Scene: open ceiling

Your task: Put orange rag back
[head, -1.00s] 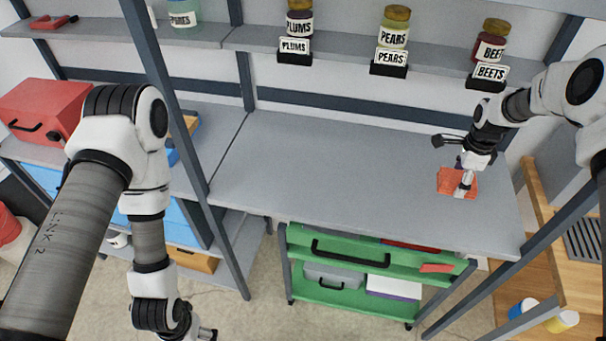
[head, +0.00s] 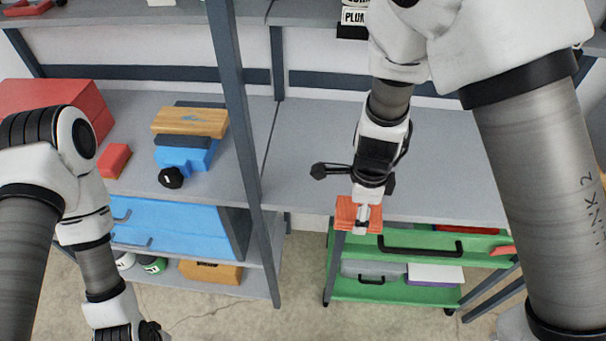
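The orange rag (head: 347,212) hangs flat at the tip of my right gripper (head: 362,214) in the head view. The gripper is shut on it, pointing down. The rag overlaps the front edge of the grey shelf (head: 430,190) in the picture, just above the green cart. My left gripper (head: 148,332) is low at the bottom left edge, mostly cut off, and its fingers do not show clearly.
A dark post (head: 240,130) separates the shelves. The green cart (head: 400,290) stands below right.

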